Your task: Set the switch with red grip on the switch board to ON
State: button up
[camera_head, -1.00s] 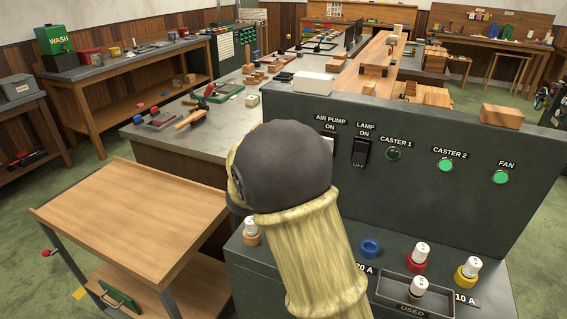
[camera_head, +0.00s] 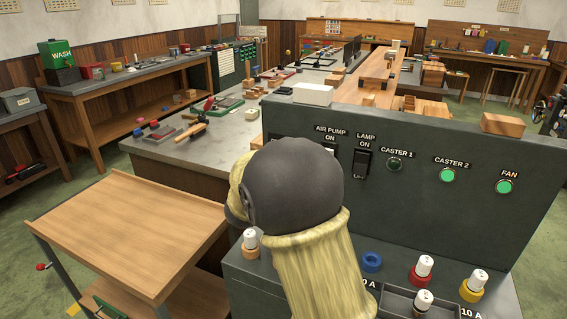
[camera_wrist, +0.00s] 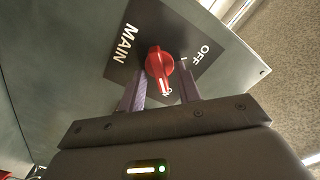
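The switch with the red grip (camera_wrist: 160,66) sits on a dark plate on the board in the wrist view. The plate is lettered MAIN, OFF and ON. The white mark on the grip points at the ON lettering, away from OFF. My gripper (camera_wrist: 162,72) is open, with one finger on each side of the red grip; narrow gaps seem to show, and contact cannot be told. In the head view, the switch board (camera_head: 420,225) is the dark green panel at right. My arm hides the red switch and my gripper there.
The board's front carries AIR PUMP and LAMP (camera_head: 362,164) rocker switches and round lamps; CASTER 2 (camera_head: 447,175) and FAN (camera_head: 504,187) are lit green. Fuses and a tray (camera_head: 395,300) lie on its lower ledge. A wooden cart (camera_head: 130,225) stands at left.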

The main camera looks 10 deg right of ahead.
jog(key=b+v, duration=0.1)
jog(key=v, duration=1.6)
jog(key=shift+s, duration=0.15)
jog(key=shift+a, duration=0.1)
